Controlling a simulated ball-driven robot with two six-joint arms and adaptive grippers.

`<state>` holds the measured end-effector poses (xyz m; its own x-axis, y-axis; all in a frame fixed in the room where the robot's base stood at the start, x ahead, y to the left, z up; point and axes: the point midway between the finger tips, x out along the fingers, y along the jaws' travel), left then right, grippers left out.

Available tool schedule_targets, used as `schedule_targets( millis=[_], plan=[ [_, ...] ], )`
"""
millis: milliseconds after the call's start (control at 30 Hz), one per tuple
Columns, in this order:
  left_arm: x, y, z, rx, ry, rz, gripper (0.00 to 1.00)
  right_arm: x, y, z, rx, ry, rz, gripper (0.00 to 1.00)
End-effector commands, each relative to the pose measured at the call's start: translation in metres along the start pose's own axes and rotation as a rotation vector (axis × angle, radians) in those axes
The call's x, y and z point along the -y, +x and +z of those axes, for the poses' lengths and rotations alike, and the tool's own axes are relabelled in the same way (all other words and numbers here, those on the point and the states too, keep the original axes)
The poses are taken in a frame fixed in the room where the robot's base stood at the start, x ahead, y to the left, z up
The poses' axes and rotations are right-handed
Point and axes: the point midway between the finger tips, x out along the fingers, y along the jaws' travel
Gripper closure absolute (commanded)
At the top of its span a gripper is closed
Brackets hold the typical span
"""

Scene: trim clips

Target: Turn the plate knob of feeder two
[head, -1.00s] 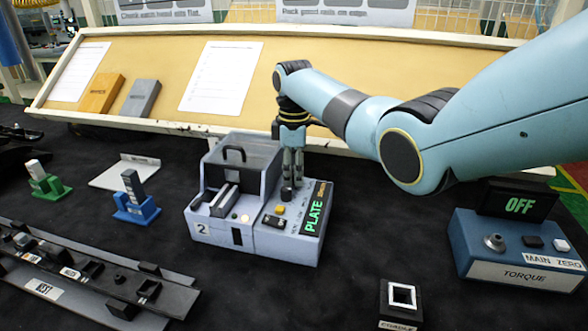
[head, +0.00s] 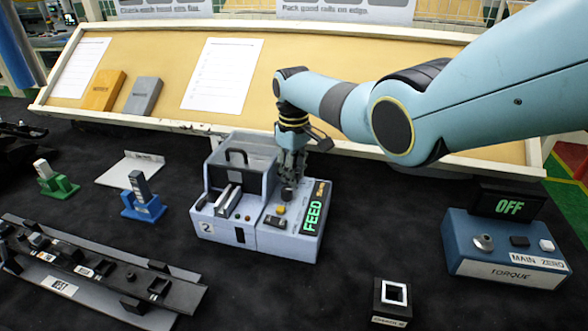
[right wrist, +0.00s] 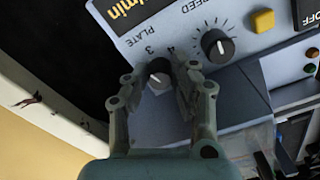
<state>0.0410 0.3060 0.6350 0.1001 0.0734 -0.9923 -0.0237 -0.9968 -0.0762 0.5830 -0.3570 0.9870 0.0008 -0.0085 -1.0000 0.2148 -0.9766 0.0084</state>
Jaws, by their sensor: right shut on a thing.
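Feeder two (head: 215,233) is a light blue-grey box marked 2, with a clear bin and a green display (head: 313,208) that reads FEED. My right gripper (head: 290,183) reaches down onto its top from behind. In the right wrist view the plate knob (right wrist: 159,74) is a dark round knob with a pale pointer, beside the word PLATE and the numbers 3 and 4. My right gripper (right wrist: 157,80) is shut on it, a finger on each side. The speed knob (right wrist: 217,46) and a yellow button (right wrist: 263,20) are beside it. My left gripper is not in view.
A blue torque box (head: 505,250) with an OFF display stands at the right. A small black block (head: 391,302) is at the front. Blue (head: 143,207) and green (head: 57,185) stands and a long dark rail (head: 90,275) lie at the left. A sloped board (head: 330,110) is behind.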

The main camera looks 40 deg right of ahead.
Motion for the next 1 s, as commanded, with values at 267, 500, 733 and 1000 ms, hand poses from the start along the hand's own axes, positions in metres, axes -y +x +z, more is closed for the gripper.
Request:
schedule_targets(
  millis=[267, 500, 733, 1000],
  plan=[
    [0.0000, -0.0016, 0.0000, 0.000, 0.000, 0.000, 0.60, -0.0001, -0.0005, -0.0006, -0.001, 0.034, 0.001, 1.00],
    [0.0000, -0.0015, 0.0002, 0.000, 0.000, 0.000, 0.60, -0.0001, -0.0005, -0.0007, -0.002, 0.034, 0.001, 1.00],
    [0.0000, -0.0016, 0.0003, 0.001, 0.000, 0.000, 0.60, 0.0000, -0.0004, -0.0006, -0.002, 0.034, 0.000, 0.54],
    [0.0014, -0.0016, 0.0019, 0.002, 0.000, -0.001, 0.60, 0.0000, -0.0006, -0.0004, -0.001, 0.034, 0.000, 0.52]
  ],
)
